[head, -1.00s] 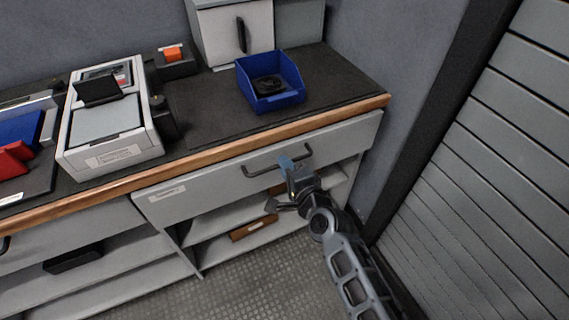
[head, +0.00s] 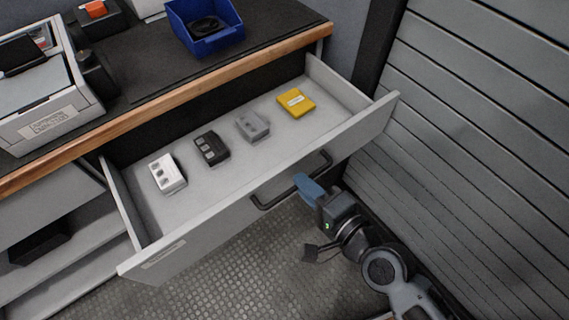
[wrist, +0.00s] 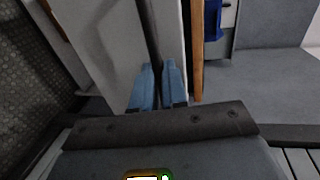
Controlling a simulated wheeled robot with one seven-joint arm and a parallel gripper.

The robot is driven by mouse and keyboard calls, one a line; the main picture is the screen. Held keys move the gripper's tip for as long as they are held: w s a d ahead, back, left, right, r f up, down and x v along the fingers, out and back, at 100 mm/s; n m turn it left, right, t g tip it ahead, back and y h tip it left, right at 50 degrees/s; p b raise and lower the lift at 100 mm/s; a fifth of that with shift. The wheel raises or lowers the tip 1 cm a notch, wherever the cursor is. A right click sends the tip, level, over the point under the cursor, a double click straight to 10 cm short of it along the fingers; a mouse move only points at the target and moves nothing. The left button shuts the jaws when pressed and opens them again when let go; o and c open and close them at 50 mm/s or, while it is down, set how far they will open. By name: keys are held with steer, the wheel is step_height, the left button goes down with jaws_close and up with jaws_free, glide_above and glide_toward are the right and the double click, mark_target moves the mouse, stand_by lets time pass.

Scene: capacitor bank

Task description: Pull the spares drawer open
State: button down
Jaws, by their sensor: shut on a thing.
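The spares drawer (head: 205,238) stands pulled out from under the bench, its inside in plain view. Its dark bar handle (head: 272,199) runs along the front panel. My gripper (head: 304,183) is at the right part of this handle, its blue fingers shut on the bar. In the wrist view the blue fingertips (wrist: 158,84) close around the dark handle (wrist: 148,30) in front of the pale drawer front. Inside the drawer lie a white block (head: 167,174), a black block (head: 211,149), a grey block (head: 252,125) and a yellow box (head: 296,102).
On the bench above are a blue bin (head: 205,28) holding a dark coil and a white device (head: 38,95). A grey slatted shutter (head: 480,130) rises close on the right of my arm. Patterned floor (head: 245,265) is clear in front of the drawer.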

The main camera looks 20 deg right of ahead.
steer(key=f+b+v, duration=0.1)
steer(key=b+v, duration=0.1)
steer(key=v, duration=0.5)
steer(key=shift+s+f, duration=0.25)
steer(key=shift+f, duration=0.05)
steer(key=shift+d, duration=0.1)
steer(key=c, duration=1.5)
jaws_free()
steer(key=shift+o, duration=0.2)
steer(key=b+v, duration=0.2)
steer(key=v, duration=0.5)
steer(key=shift+s, duration=0.35)
steer(key=shift+d+r, duration=0.1)
steer(key=shift+d, duration=0.1)
